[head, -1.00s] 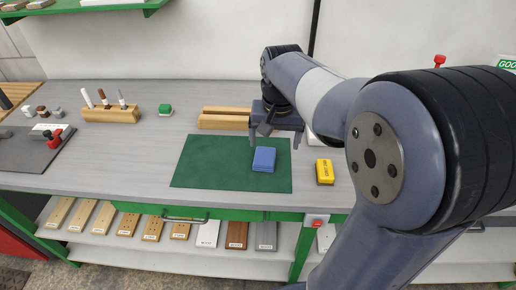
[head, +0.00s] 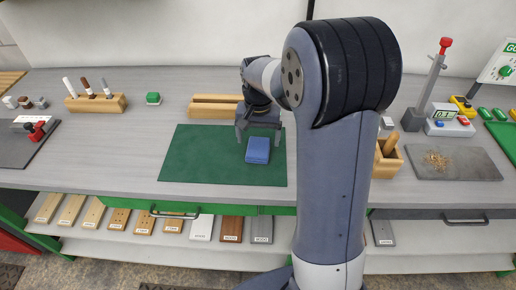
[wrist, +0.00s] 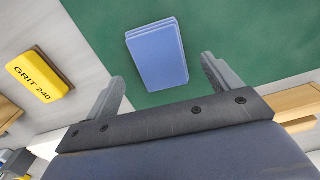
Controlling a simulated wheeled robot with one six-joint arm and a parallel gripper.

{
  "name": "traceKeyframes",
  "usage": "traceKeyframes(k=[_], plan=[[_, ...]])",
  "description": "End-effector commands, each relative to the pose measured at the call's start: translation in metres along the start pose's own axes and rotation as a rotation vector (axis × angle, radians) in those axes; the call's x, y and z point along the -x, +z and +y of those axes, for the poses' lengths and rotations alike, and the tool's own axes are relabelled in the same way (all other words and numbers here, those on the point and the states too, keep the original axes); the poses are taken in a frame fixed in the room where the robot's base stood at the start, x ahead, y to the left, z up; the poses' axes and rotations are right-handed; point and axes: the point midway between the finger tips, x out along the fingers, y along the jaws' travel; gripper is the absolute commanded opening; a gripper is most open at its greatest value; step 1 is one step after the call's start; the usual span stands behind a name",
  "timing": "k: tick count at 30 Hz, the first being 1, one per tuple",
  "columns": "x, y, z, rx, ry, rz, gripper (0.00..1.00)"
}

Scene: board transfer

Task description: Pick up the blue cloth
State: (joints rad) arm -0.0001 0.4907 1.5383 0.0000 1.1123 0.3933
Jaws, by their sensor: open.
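The blue cloth (head: 258,149) is a folded stack of a few layers lying on the right part of the green mat (head: 205,165). In the wrist view the cloth (wrist: 157,55) lies just beyond the fingertips, between their lines. My gripper (head: 258,137) hangs just behind and over the cloth in the head view, its two fingers spread. In the wrist view my gripper (wrist: 163,75) is open and empty, and no finger visibly touches the cloth. How high the fingertips are above the mat I cannot tell.
A yellow block marked GRIT 240 (wrist: 40,75) lies beside the mat; my arm hides it in the head view. Wooden blocks (head: 216,106) stand behind the mat. The mat's left part is clear.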

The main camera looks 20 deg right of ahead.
Motion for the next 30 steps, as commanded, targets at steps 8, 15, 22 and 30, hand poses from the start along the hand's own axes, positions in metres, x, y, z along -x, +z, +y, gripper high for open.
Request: traceKeyframes(k=[8,15,22,30], plan=[[-0.031,0.002,-0.001,0.0,0.001,-0.002,0.85],[-0.032,0.001,-0.001,0.0,0.0,0.0,0.84],[-0.031,0.001,-0.001,0.0,0.0,0.0,0.65],[-0.031,0.001,-0.001,0.0,0.0,0.0,0.43]])
